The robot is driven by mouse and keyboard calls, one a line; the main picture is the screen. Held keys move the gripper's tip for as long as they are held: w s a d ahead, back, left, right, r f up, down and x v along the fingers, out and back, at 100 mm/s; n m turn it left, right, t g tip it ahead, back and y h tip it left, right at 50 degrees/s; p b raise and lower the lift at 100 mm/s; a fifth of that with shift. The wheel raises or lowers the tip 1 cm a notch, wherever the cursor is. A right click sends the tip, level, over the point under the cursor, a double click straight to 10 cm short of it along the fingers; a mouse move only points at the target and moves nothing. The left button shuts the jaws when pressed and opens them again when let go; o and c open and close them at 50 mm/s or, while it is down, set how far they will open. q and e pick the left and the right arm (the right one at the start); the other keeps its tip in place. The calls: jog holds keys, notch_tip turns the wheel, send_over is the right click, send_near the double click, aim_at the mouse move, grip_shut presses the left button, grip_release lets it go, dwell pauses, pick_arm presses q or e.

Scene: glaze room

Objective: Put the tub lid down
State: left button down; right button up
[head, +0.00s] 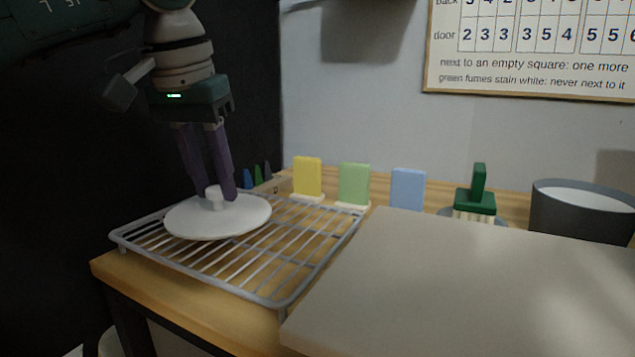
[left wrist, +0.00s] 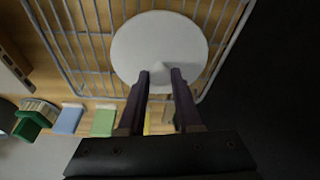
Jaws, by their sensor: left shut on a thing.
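The tub lid (head: 240,219) is a round white disc with a small knob. It is at the left end of a grey wire rack (head: 275,297), level and knob up. I cannot tell whether it touches the wires or is just above them. My left gripper (head: 216,197) points down and is shut on the lid's knob. In the left wrist view the lid (left wrist: 150,40) lies beyond the purple fingers (left wrist: 160,75), with rack wires around it. The knob is partly hidden by the fingers. My right gripper is not in view.
A pale slab (head: 470,285) fills the right front. Yellow (head: 307,177), green (head: 354,184) and blue (head: 407,188) upright tiles stand behind the rack. A green-handled brush (head: 476,200) and a dark tub (head: 583,213) with white contents stand at the back right. The rack's right part is empty.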

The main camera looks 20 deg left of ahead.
aim_at(203, 222)
pick_arm(q)
jog(key=shift+f, duration=0.15)
jog(key=c, duration=0.6)
grip_release()
jog(key=shift+r, duration=0.55)
jog(key=p+v, duration=0.2)
jog(key=v, duration=0.9)
jog(key=shift+r, duration=0.15)
